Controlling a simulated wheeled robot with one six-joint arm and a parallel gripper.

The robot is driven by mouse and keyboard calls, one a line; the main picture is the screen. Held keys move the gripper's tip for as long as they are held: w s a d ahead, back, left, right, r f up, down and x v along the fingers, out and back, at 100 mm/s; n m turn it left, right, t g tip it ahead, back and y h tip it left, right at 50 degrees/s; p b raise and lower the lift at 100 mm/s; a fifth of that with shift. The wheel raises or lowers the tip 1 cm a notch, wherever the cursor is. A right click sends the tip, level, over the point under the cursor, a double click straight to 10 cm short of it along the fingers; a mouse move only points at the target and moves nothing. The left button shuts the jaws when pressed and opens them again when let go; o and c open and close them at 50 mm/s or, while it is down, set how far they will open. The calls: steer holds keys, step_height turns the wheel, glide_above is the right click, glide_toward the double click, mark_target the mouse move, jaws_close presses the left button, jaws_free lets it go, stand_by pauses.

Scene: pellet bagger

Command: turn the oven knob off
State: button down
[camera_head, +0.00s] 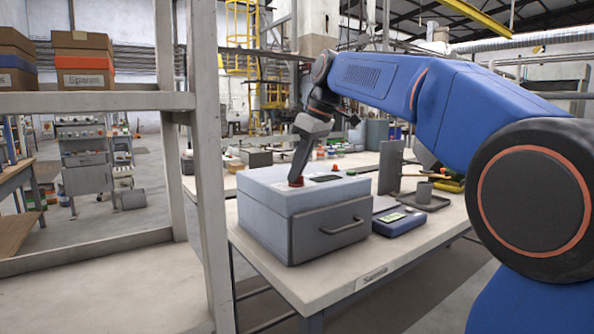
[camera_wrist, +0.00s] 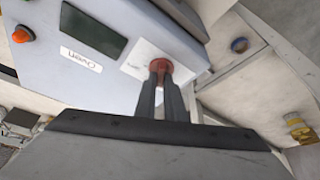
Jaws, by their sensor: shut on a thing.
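The oven is a light grey-blue box (camera_head: 268,205) with a handled drawer front, standing on the bench. Its top carries a dark display and a label that reads "Oven" in the wrist view. The red oven knob (camera_wrist: 160,66) sits on a white plate on this top. My gripper (camera_wrist: 162,78) points down at the knob, its two dark fingers shut on it. In the head view my gripper (camera_head: 297,180) meets the red knob at the oven's top left. The fingers cover part of the knob, and I cannot tell its turn position.
An orange-red button (camera_wrist: 22,34) sits beside the display. A shelf post (camera_head: 207,160) stands close on the left.

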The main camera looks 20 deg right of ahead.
steer(key=n+g, duration=0.1)
steer(key=n, duration=0.2)
steer(key=n+g, duration=0.1)
steer(key=n, duration=0.2)
steer(key=shift+w+y, duration=0.1)
steer(key=shift+y, duration=0.3)
stand_by(0.3)
steer(key=c, duration=1.8)
jaws_free()
steer(key=shift+c, duration=0.2)
